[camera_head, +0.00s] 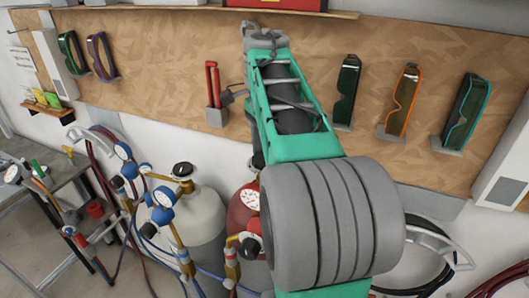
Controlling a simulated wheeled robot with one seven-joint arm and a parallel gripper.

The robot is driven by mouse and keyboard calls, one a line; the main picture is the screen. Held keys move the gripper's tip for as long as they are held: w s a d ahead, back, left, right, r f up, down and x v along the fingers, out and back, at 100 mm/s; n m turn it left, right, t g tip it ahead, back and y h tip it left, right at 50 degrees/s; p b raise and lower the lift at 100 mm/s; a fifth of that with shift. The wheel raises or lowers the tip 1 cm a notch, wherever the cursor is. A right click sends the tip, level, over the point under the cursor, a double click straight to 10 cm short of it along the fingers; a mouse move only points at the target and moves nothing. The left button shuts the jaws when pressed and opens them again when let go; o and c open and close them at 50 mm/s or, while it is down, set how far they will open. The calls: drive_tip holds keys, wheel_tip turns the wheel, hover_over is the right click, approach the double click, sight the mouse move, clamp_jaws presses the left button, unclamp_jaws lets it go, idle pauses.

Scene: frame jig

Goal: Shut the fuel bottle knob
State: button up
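Two gas bottles stand against the wall. The grey bottle (205,217) has a black knob (182,169) on top, with a brass valve and gauges at its left. The red bottle (238,212) stands to its right, mostly hidden behind my arm. A gauge (250,199) and a dark round knob (249,248) show in front of the red bottle. Its top is hidden, so I cannot see a top knob there. No label shows which bottle holds fuel. My teal and grey arm rises across the middle of the view. I cannot make out my gripper's fingers.
A metal cart (62,195) with torch parts stands at the left. Blue and red hoses loop around the bottles. Goggles (400,100) hang on the wooden board (160,60), near a red-handled tool (213,84). A hose bracket (440,245) is at the lower right.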

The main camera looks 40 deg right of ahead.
drive_tip(key=shift+r+m, duration=0.1)
drive_tip(key=shift+m, duration=0.6)
drive_tip(key=o, duration=1.4)
wheel_tip(320, 180, up, 8)
drive_tip(key=shift+f, duration=0.2)
